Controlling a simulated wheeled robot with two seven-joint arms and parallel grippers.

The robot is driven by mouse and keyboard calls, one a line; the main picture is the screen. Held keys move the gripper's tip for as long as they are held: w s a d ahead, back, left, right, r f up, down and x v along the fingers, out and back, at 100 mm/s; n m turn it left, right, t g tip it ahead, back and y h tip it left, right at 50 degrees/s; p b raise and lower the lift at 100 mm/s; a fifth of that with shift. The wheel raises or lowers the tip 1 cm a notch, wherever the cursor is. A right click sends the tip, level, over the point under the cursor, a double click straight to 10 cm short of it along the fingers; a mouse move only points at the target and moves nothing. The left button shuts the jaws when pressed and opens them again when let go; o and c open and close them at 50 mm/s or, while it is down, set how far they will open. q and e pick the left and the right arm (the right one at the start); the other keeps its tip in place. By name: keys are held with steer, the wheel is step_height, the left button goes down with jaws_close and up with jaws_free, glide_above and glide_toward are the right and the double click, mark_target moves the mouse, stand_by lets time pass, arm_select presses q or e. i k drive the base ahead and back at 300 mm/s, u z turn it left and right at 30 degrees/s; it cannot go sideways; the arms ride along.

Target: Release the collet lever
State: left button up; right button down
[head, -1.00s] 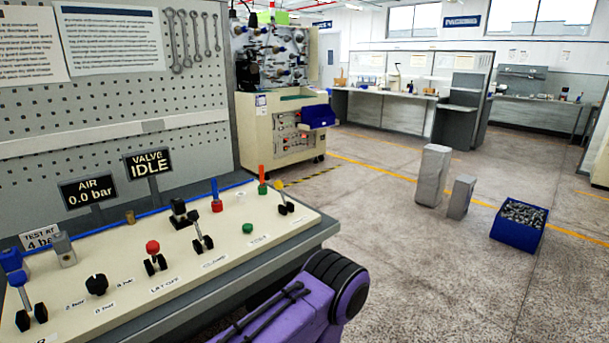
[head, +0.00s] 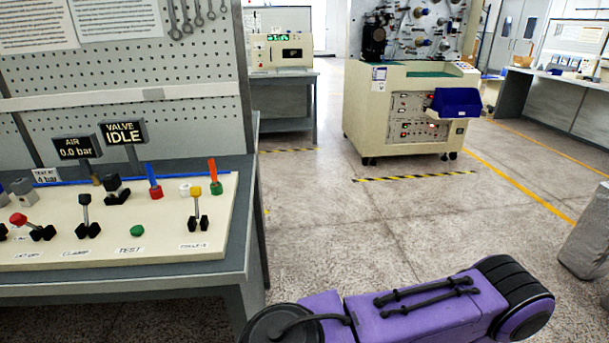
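No lever carries a label I can read clearly as collet. On the cream bench panel (head: 160,245), a lever with a yellow knob (head: 196,191) stands near upright at the right end. A lever with a dark knob (head: 85,199) stands near upright left of it. A lever with a red knob (head: 18,219) leans left, farther left. The small labels in front of them are blurred. A winding machine (head: 412,110) with several spindles stands at the back. Neither gripper is in view; only a purple link of my own arm shows at the bottom.
A green button (head: 137,231) sits between the levers. Signs read AIR 0.0 bar (head: 74,148) and VALVE IDLE (head: 123,132). A pegboard (head: 120,90) backs the bench. A blue bin (head: 456,102) hangs on the winding machine. The floor (head: 330,230) right of the bench is clear.

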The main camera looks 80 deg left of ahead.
mark_target(195, 192)
steer(key=i, duration=0.7)
steer(key=u, duration=4.15)
steer(key=i, duration=0.45)
steer(key=z, duration=0.05)
